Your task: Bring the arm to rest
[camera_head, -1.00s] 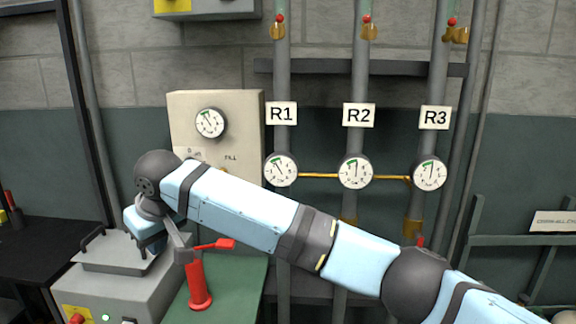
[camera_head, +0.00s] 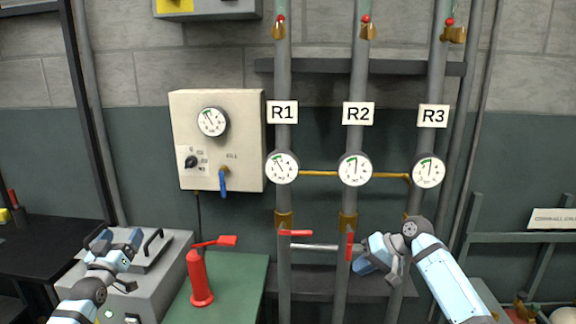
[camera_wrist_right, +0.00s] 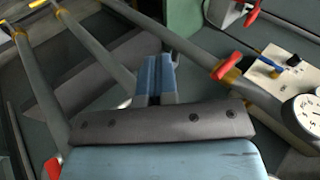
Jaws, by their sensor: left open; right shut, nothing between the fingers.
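My right arm comes in from the lower right in the head view. Its gripper (camera_head: 364,262) is beside the R2 pipe (camera_head: 343,280), close to the pipe's red handle (camera_head: 349,247). In the right wrist view its two blue fingers (camera_wrist_right: 155,80) are together with nothing between them. My left gripper (camera_head: 128,250) is open at the lower left, over the grey machine (camera_head: 140,295) and near its lid handles. Whether it touches the machine cannot be told.
Pipes labelled R1 (camera_head: 282,112), R2 (camera_head: 359,113) and R3 (camera_head: 433,116) carry gauges. A control box (camera_head: 245,150) with a dial and blue lever hangs left of them. A red cylinder (camera_head: 200,280) with a lever stands on the green bench (camera_head: 245,285). A shelf is at right.

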